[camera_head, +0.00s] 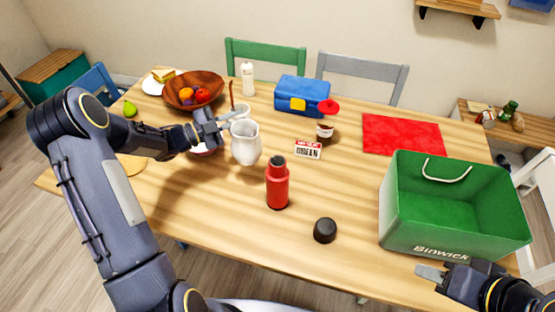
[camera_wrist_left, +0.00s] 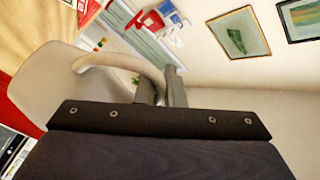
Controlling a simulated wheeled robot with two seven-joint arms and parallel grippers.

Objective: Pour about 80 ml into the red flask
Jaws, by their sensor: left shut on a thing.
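The red flask (camera_head: 277,188) stands upright on the table, its dark neck uncapped. A black cap (camera_head: 325,230) lies in front of it to the right. A white pitcher (camera_head: 246,146) is behind the flask and to its left, roughly upright and apart from it. My left gripper (camera_head: 222,124) is shut on the pitcher's handle; the left wrist view shows the handle (camera_wrist_left: 125,62) at the fingers (camera_wrist_left: 160,88). Whether the pitcher touches the table is unclear, and its contents are hidden. My right gripper (camera_head: 430,272) is near the table's front right; its finger gap does not show clearly.
A green bin (camera_head: 400,228) stands at the right. A small sign (camera_head: 308,150), a red-lidded jar (camera_head: 326,128) and a blue lunch box (camera_head: 300,95) are behind the flask. A wooden fruit bowl (camera_head: 180,103) is at the back left.

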